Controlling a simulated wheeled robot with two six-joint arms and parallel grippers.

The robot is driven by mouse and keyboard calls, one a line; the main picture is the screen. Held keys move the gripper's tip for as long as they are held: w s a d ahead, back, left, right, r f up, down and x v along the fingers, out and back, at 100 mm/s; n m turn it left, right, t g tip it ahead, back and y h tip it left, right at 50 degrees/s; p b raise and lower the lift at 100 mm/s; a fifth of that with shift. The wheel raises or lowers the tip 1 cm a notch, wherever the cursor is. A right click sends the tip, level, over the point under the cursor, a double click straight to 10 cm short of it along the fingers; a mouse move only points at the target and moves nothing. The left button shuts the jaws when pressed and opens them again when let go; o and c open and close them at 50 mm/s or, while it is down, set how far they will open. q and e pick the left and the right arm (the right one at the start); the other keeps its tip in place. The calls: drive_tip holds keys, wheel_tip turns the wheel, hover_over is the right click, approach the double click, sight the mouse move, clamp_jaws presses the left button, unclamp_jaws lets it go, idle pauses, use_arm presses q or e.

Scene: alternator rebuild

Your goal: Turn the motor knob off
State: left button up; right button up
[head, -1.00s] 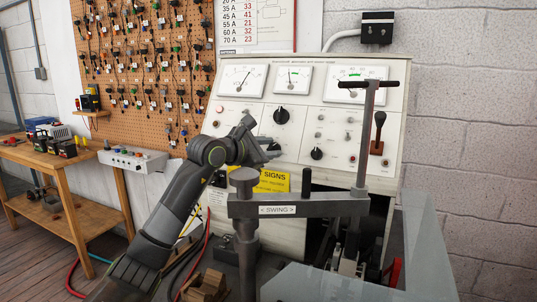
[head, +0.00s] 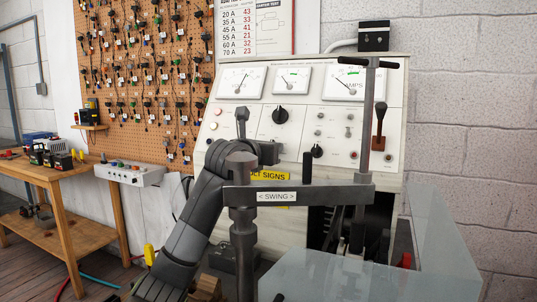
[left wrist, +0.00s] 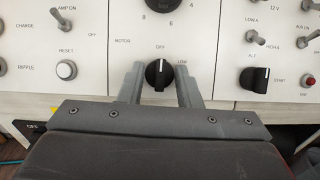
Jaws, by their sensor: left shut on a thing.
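The motor knob (left wrist: 158,73) is a black round knob with a white pointer line, on the white panel in the left wrist view. Its line points up to the OFF label; LOW is printed to its right. My left gripper (left wrist: 160,84) is shut on it, with one grey finger on each side. In the head view my left gripper (head: 268,152) is against the lower part of the control panel (head: 262,130) and hides the motor knob there. My right gripper is in neither view.
A grey swing arm (head: 325,194) with a tall T-handle post stands in front of the panel, close to my left gripper. A larger black knob (head: 280,116) sits above. Toggle switches and another black knob (left wrist: 254,79) flank the motor knob. A translucent sheet (head: 445,240) stands at right.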

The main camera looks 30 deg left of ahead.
use_arm(q)
drive_tip(key=shift+n, duration=0.4)
drive_tip(key=o, duration=1)
drive_tip(key=shift+c, duration=0.2)
wheel_tip(320, 180, up, 10)
